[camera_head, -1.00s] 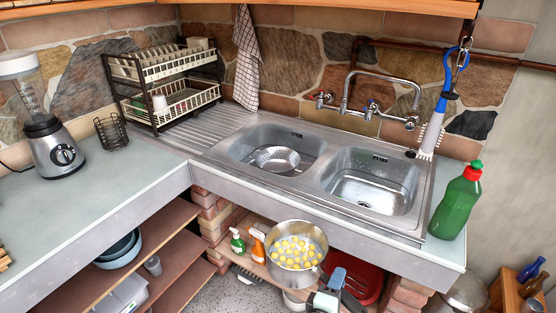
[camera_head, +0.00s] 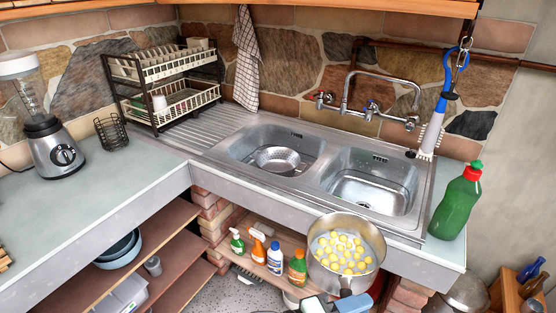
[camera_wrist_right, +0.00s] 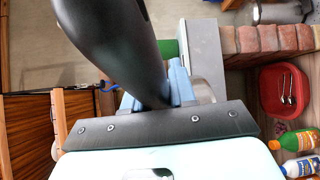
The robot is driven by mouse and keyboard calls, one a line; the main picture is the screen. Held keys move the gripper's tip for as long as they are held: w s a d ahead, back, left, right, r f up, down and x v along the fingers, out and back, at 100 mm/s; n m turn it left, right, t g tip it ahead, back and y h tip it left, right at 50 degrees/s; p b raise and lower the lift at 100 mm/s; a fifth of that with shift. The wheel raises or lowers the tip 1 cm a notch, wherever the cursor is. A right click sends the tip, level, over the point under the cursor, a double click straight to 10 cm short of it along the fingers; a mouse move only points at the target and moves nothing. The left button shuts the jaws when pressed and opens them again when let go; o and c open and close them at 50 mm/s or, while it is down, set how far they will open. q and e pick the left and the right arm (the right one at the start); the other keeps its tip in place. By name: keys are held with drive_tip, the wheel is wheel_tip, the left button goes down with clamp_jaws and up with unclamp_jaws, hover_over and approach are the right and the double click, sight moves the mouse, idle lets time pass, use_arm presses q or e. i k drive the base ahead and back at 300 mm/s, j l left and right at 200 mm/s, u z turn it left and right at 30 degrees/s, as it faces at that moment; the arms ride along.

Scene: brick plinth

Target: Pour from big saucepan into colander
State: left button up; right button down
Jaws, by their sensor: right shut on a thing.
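The big saucepan (camera_head: 346,272) is a steel pot with several yellow round pieces in pale liquid. It is held upright in front of the sink counter's front edge, at the lower right of the head view. My right gripper (camera_head: 335,305) is at the bottom edge, shut on the saucepan's handle. In the right wrist view the dark handle (camera_wrist_right: 115,40) runs up from between the blue fingertips (camera_wrist_right: 177,85). The colander (camera_head: 277,160) is a perforated metal bowl sitting in the left sink basin (camera_head: 240,150). My left gripper is not in view.
The right basin (camera_head: 370,190) is empty. A green bottle (camera_head: 455,208) stands at the counter's right end. The tap (camera_head: 375,100) reaches over the sink from the wall. Several bottles (camera_head: 275,258) stand on the shelf below. A dish rack (camera_head: 170,85) stands to the left.

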sight(281, 161)
drive_tip(key=i, duration=1.5)
